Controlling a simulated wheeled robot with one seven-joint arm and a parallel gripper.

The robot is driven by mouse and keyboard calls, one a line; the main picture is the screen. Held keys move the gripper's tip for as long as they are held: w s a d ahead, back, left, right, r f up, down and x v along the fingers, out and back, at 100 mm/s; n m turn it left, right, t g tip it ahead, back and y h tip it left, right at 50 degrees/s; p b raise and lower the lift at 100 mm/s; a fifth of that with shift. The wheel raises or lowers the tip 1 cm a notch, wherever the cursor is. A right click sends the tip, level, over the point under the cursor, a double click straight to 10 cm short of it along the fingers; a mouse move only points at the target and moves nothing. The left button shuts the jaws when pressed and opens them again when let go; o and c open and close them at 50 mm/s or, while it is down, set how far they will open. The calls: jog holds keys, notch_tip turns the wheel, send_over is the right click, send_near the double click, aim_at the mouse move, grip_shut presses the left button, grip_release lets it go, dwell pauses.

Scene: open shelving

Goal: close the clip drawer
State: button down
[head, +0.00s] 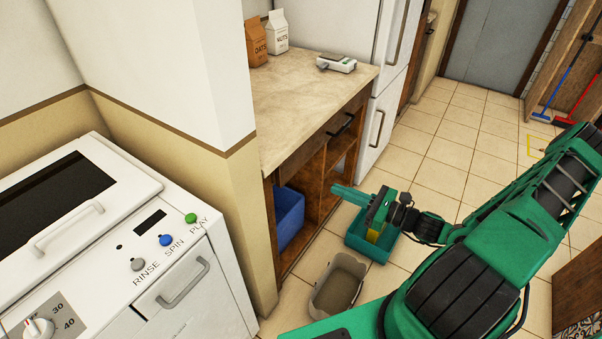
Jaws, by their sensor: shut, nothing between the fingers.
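A wooden drawer front (322,142) with a dark handle (342,126) sits under the counter top, in the open shelving unit. I see no label on it, so I cannot tell whether it is the clip drawer. It is seen at a steep angle, and I cannot tell how far it stands out. My green gripper (335,192) is shut and empty. It points left toward the open shelves, below the drawer and on the floor side of the unit.
A blue bin (289,216) stands on the lower shelf. A teal bin (368,247) and a grey-brown bin (340,284) stand on the tiled floor. Oats (256,42) and nuts (277,32) cartons and a scale-like device (337,63) are on the counter top (300,95). A white washer (120,240) stands left.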

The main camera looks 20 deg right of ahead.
send_near(294, 167)
jog(key=shift+m, duration=0.3)
jog(key=x, duration=0.6)
jog(key=shift+w+a, duration=0.1)
jog(key=shift+a, duration=0.2)
jog(key=shift+d, duration=0.1)
